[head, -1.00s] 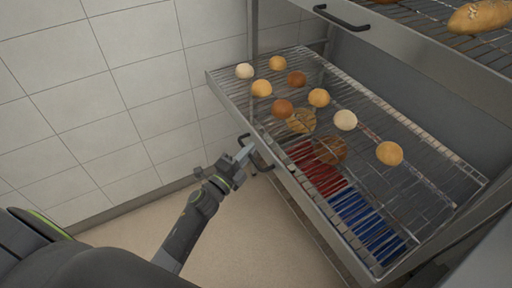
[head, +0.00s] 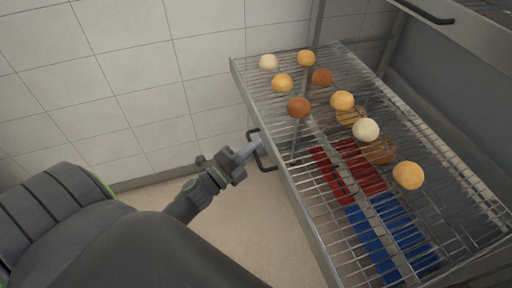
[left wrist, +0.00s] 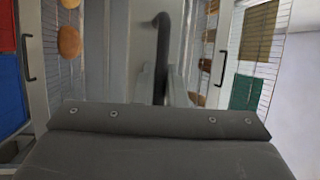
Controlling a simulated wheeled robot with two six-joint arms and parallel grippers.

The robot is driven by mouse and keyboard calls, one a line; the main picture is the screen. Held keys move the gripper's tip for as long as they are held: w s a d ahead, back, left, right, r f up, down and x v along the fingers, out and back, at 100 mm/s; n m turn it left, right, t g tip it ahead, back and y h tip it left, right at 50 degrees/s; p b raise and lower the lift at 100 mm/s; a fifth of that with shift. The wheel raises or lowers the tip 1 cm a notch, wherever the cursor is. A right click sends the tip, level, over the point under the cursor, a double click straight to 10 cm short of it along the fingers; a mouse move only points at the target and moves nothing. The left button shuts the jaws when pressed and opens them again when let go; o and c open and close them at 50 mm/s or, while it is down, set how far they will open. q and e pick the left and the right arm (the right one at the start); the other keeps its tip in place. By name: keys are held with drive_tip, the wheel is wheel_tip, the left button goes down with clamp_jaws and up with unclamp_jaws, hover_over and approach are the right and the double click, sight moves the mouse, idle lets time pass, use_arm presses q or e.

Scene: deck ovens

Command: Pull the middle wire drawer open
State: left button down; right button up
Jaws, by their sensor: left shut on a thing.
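The middle wire drawer (head: 318,232) stands well out from the oven front in the head view, with a metal frame and wire bottom. Several pale, golden and brown rolls (head: 407,175) sit on it. Its black bar handle (head: 257,140) is on the front edge, and it also shows upright in the middle of the left wrist view (left wrist: 160,60). My left gripper (head: 250,152) is at this handle, shut on it. The fingertips are partly hidden at the bar. My right gripper is not in view.
An upper drawer with a black handle (head: 424,12) is at the top right. Red (head: 345,172) and blue (head: 385,235) items and round loaves show through the wires, below the drawer. A tiled wall (head: 120,85) stands behind at left. The floor (head: 255,220) in front is clear.

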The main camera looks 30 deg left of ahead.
use_arm(q)
drive_tip(key=shift+f, duration=0.1)
drive_tip(key=c, duration=1.5)
unclamp_jaws()
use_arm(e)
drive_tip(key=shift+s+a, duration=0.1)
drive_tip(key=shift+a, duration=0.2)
